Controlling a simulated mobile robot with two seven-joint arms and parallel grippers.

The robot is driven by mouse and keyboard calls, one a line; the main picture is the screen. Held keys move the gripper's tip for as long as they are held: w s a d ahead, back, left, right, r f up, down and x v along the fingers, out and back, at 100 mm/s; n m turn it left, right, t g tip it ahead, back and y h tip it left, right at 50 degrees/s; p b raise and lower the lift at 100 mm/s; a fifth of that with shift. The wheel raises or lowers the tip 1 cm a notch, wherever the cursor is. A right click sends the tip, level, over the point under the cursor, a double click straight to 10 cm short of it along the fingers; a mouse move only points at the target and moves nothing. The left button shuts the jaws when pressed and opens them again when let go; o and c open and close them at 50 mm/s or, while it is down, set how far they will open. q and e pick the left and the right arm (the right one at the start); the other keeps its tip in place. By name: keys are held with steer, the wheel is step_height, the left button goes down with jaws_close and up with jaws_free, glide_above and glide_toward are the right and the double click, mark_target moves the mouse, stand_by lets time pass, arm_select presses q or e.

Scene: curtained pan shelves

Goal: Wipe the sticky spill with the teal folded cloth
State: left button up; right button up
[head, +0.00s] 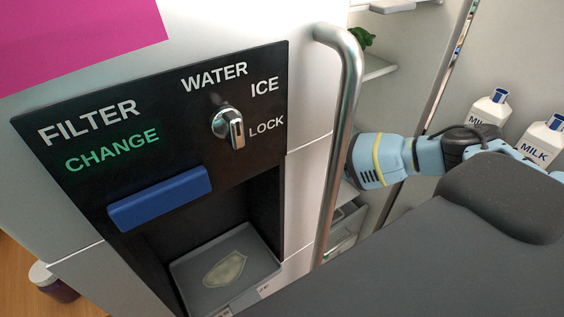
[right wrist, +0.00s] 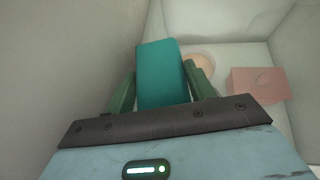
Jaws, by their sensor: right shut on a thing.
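The teal folded cloth (right wrist: 162,62) shows in the right wrist view as an upright teal block between the green fingers of my right gripper (right wrist: 160,88). The gripper is shut on it. A pale peach round patch (right wrist: 205,62) lies just beyond the cloth, partly hidden by it and a finger; I cannot tell whether it is a spill. In the head view, a pale yellowish patch (head: 224,270) that looks like a spill lies on the grey dispenser tray (head: 190,273). My right arm reaches behind the door handle, and its gripper is hidden there. My left gripper is not in view.
A pink box (right wrist: 258,84) stands right of the cloth inside a pale-walled compartment. The vertical metal handle (head: 340,140) is beside my right arm. Milk bottles (head: 491,107) stand at the right. A blue paddle (head: 160,198) juts out above the tray.

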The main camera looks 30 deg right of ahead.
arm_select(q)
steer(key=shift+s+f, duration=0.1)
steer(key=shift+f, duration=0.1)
arm_select(e)
steer(key=shift+w+d, duration=0.15)
steer(key=shift+d, duration=1.85)
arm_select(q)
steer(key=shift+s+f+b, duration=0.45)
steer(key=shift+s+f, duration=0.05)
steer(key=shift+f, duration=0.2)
arm_select(e)
steer(key=shift+w+d+f, duration=0.1)
steer(key=shift+d+f, duration=0.05)
steer(key=shift+d, duration=0.85)
steer(key=shift+w+d+f, duration=0.1)
steer(key=shift+d, duration=0.85)
steer(key=shift+d+f, duration=0.1)
steer(key=shift+d, duration=0.5)
steer(key=shift+d+b, duration=0.4)
steer(key=shift+d, duration=1)
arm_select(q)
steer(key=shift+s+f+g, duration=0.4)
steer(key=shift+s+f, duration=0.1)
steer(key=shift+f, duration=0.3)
arm_select(e)
steer(key=shift+r, duration=0.2)
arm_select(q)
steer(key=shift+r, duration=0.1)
arm_select(e)
steer(key=shift+w, duration=0.1)
